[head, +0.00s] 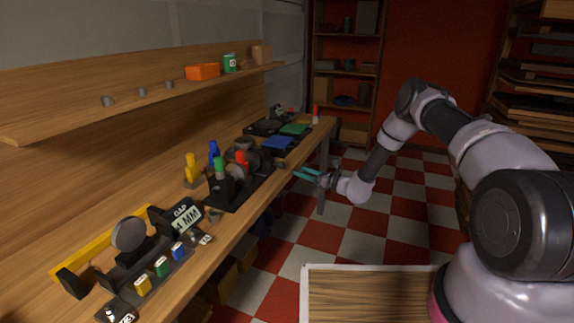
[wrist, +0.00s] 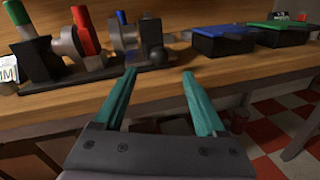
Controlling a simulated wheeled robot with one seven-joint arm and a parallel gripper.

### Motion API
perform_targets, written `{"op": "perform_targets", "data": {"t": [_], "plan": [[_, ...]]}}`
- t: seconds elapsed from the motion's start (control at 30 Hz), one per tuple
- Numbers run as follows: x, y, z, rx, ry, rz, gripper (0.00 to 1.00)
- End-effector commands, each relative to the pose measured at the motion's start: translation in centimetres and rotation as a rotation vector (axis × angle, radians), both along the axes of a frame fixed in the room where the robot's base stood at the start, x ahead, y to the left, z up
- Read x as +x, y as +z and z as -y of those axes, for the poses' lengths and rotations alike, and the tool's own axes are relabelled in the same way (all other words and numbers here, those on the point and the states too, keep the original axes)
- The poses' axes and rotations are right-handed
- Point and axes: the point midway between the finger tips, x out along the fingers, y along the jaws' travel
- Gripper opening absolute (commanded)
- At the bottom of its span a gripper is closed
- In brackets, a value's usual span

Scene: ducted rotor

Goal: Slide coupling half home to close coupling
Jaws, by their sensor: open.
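My gripper (head: 307,174) is open and empty, with teal fingers. It hovers beside the bench's front edge, pointing towards the bench. In the wrist view its two fingertips (wrist: 159,76) are wide apart, short of a black base plate (wrist: 100,72). On this plate stand a grey round flange (wrist: 67,45) on a dark block and, to its right, another dark and grey round assembly (wrist: 124,40) with a dark ball knob (wrist: 155,55). These look like the coupling parts, apart from each other; which one slides is unclear. The plate also shows in the head view (head: 232,198).
Red (head: 242,160), green, blue and yellow bottle-like objects stand around the plate. Blue (head: 279,143) and green (head: 295,129) trays lie farther along the bench. A "GAP 4 MM" sign (head: 185,214) and a grey disc (head: 129,234) are nearer.

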Motion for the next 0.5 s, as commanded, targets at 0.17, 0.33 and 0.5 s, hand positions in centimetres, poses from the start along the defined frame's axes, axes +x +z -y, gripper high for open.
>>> {"op": "perform_targets", "data": {"t": [0.17, 0.33, 0.5], "plan": [[1.2, 0.1, -2.2, 0.000, 0.004, 0.003, 0.73], [2.9, 0.1, -5.1, 0.000, 0.005, 0.004, 0.73], [4.3, 0.0, -7.5, -0.002, 0.005, 0.003, 0.73]]}}
